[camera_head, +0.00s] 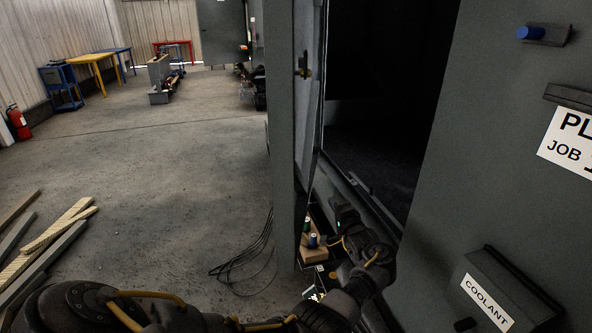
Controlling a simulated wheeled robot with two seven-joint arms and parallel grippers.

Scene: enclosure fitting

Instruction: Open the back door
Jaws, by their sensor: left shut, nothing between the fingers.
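The back door (281,130) is a tall grey panel left of the dark doorway (385,90) in the grey enclosure. It stands open, swung outward, and I see it nearly edge-on. My left arm comes in from the bottom left. My left gripper (340,205) is shut and empty, low in the gap between the door and the enclosure, beside the sill. I cannot tell whether it touches the door. My right gripper is out of view.
A coolant box (497,290) juts from the enclosure wall at lower right, below a job sign (572,140). A wooden block with coloured tops (313,250) lies below the gap. Black cables (245,262) and planks (45,240) lie on the floor.

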